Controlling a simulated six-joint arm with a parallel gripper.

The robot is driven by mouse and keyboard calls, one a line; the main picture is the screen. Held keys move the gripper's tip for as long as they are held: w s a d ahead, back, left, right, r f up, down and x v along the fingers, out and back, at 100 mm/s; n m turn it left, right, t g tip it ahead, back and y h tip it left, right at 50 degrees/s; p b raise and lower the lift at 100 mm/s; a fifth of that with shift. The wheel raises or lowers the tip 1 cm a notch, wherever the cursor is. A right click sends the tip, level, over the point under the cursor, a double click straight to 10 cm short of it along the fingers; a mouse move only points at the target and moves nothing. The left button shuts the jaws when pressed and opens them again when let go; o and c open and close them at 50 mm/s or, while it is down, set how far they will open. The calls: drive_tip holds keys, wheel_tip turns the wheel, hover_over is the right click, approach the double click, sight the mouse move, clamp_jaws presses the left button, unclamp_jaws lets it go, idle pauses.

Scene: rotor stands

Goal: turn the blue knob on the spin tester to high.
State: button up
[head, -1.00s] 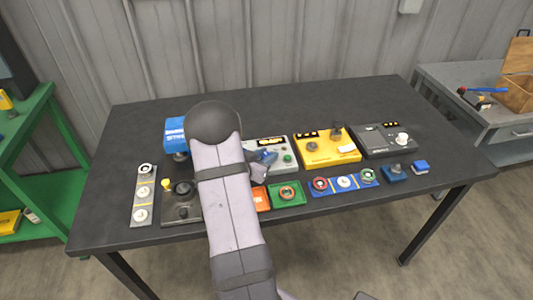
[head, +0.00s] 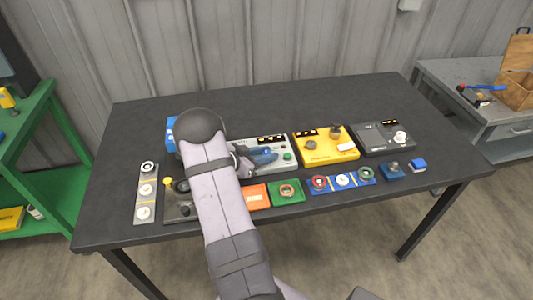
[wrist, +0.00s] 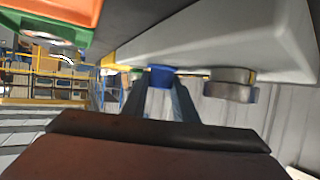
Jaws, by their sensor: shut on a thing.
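The spin tester appears to be the pale grey box (head: 287,143) at the middle of the table, with a dark display and a green button. My gripper (head: 268,157) lies low and sideways over its front. In the wrist view its fingers (wrist: 160,92) are shut on the blue knob (wrist: 162,76), beside the pale box (wrist: 235,40). A silvery round part (wrist: 231,84) stands to the right of the knob. The knob is hidden by my gripper in the head view, and its pointer and markings cannot be read.
A yellow box (head: 327,152) and a dark grey box (head: 385,139) stand to the right. Orange (head: 256,197) and green (head: 287,196) blocks and a blue strip (head: 330,187) lie in front. A grey strip (head: 146,184) lies left. The table's back is clear.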

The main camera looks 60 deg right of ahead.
drive_tip(key=o, duration=1.1)
drive_tip(key=shift+c, duration=0.2)
drive_tip(key=b+v, duration=0.1)
drive_tip(key=v, duration=0.4)
drive_tip(key=shift+w+f, duration=0.1)
drive_tip(key=shift+w, duration=0.05)
drive_tip(key=w+a+b, duration=0.1)
drive_tip(key=a, duration=0.3)
drive_tip(key=w+a+b, duration=0.1)
drive_tip(key=a, duration=0.2)
drive_tip(key=w+a+b, duration=0.1)
drive_tip(key=a, duration=0.3)
drive_tip(key=shift+a+b, duration=0.3)
drive_tip(key=shift+a, duration=0.05)
